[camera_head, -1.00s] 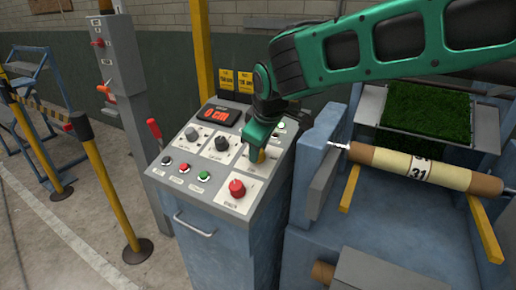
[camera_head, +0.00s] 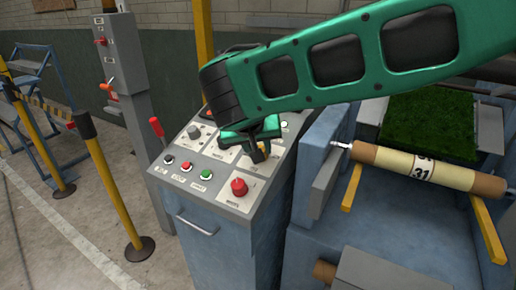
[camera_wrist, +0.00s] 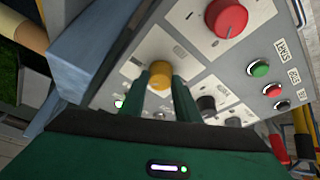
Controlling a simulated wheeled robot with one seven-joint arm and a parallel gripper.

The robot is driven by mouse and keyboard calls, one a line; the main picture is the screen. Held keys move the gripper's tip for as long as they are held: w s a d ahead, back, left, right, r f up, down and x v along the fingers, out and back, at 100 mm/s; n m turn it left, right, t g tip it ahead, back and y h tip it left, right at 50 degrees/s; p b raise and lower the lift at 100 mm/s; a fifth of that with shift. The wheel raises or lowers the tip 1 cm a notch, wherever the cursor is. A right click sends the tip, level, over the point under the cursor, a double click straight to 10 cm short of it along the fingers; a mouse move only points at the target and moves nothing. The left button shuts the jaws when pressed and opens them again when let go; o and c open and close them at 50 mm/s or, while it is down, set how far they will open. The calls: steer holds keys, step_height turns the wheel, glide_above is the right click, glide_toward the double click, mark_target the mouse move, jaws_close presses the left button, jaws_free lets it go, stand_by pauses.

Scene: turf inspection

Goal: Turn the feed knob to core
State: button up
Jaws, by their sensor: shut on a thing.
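The control panel (camera_head: 212,197) is a sloped grey top on a blue cabinet, with several knobs and buttons. A yellow knob (camera_wrist: 160,74) sits between the two green fingers of my gripper (camera_wrist: 163,84) in the wrist view. My gripper is shut on it, with the fingers on either side. In the head view my gripper (camera_head: 258,153) is over the right middle of the panel, and the yellow knob shows only in part. The label at this knob is too small to read, and I cannot tell its setting.
A large red knob (camera_head: 238,187) is on the panel's front right. Green (camera_head: 206,174) and red (camera_head: 186,166) buttons are at its front left. My arm covers the panel's back.

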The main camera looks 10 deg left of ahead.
steer(key=m+h, duration=0.1)
steer(key=m, duration=0.2)
steer(key=m+h, duration=0.1)
steer(key=m, duration=0.3)
steer(key=shift+w+a+h, duration=0.15)
steer(key=shift+a+h, duration=0.05)
steer(key=shift+h, duration=0.1)
stand_by(0.4)
steer(key=o, duration=1)
steer(key=shift+o, duration=0.2)
steer(key=shift+s+a+r, duration=0.15)
steer(key=shift+s+r, duration=0.1)
steer(key=shift+s, duration=0.1)
steer(key=v, duration=0.9)
steer(key=shift+r, duration=0.45)
steer(key=shift+s, duration=0.1)
